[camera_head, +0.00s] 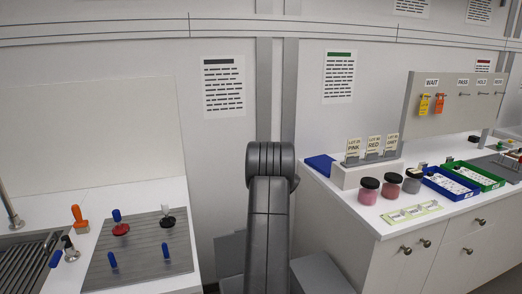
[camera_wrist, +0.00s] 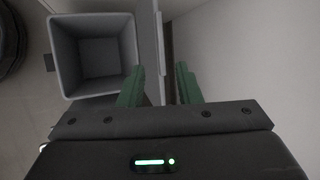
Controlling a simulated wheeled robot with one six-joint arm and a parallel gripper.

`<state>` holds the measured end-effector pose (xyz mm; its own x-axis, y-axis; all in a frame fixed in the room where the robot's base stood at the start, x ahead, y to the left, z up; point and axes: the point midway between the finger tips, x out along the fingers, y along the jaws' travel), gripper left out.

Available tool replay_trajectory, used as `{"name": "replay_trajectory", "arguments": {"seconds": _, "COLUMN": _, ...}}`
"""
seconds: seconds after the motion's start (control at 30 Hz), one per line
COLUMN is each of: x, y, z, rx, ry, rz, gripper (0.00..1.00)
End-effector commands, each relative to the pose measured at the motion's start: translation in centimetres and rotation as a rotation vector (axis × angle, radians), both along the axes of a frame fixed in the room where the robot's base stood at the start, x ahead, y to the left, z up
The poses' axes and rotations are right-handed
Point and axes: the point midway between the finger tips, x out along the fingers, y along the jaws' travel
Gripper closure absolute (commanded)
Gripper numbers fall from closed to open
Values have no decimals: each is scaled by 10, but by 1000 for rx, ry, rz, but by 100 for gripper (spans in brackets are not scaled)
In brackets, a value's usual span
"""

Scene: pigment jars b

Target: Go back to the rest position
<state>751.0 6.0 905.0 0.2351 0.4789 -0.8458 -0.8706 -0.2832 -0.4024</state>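My arm stands upright in the middle of the head view, in the gap between the two counters. My gripper is hidden in the head view. In the wrist view my gripper (camera_wrist: 158,88) shows two green fingers set apart, with nothing between them that it holds. It points down toward the floor, beside an empty grey bin (camera_wrist: 64,60). A green light is lit on its body.
The right counter (camera_head: 356,215) holds three jars (camera_head: 368,191), a card stand (camera_head: 352,176), a blue tray (camera_head: 430,182) and a green tray (camera_head: 492,184). The left counter (camera_head: 60,210) has a grey mat (camera_head: 140,262) with knobbed tools and a sink (camera_head: 22,262).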

Motion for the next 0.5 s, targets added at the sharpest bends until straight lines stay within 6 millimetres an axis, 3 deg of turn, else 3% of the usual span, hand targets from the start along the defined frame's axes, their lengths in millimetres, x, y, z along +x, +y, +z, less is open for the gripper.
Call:
{"name": "replay_trajectory", "arguments": {"seconds": 0.3, "x": 14, "y": 30, "z": -51, "rx": 0, "ry": 3, "rz": 3, "gripper": 69}}
{"name": "replay_trajectory", "arguments": {"seconds": 0.5, "x": 19, "y": 39, "z": -69, "rx": 0, "ry": 0, "rz": 1, "gripper": 69}}
